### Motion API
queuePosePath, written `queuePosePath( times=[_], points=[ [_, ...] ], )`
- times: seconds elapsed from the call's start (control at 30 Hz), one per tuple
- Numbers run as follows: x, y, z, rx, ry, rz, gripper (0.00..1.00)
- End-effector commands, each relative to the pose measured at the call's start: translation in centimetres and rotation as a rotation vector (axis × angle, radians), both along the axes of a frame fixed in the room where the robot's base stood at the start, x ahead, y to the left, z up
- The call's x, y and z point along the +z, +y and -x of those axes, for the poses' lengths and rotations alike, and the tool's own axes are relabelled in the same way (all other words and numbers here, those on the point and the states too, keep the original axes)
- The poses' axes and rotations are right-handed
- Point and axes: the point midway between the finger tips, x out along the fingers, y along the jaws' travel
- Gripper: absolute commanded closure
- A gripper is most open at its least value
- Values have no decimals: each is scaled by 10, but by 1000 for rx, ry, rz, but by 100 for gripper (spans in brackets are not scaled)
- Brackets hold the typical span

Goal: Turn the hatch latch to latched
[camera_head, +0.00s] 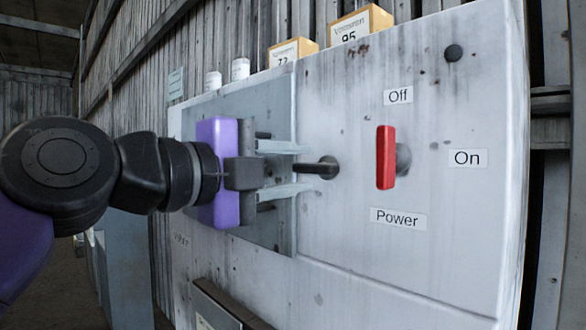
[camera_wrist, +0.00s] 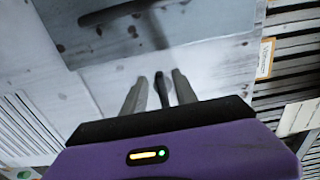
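The hatch latch (camera_head: 322,168) is a short black lever on the grey housing, just right of the darker hatch panel (camera_head: 277,108). It lies about level, pointing left toward the hatch edge. My gripper (camera_head: 300,168) is open, with one finger above and one below the lever in the head view. In the wrist view the latch (camera_wrist: 163,90) stands between the two fingertips (camera_wrist: 158,86), with a visible gap at least on its left side. I cannot tell whether the right finger touches it. My purple gripper body hides much of the hatch in the head view.
A red power switch (camera_head: 386,157) stands upright right of the latch, among Off, On and Power labels. Two boxes (camera_head: 360,25) and two white containers (camera_head: 240,69) stand on the housing's top. A dark bar handle (camera_wrist: 115,12) shows on the hatch in the wrist view.

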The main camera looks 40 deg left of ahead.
Motion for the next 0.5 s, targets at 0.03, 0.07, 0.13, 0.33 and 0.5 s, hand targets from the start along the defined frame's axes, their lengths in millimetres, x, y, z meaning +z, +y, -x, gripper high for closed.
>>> queuePosePath(
  times=[0.03,0.07,0.13,0.33,0.5],
  points=[
    [0,0,1,0,0,0,65],
    [-1,0,3,0,0,-1,65],
    [-1,1,9,1,-1,-1,65],
    [-3,4,42,3,-2,0,65],
    [-2,6,65,2,-1,0,65]
  ],
)
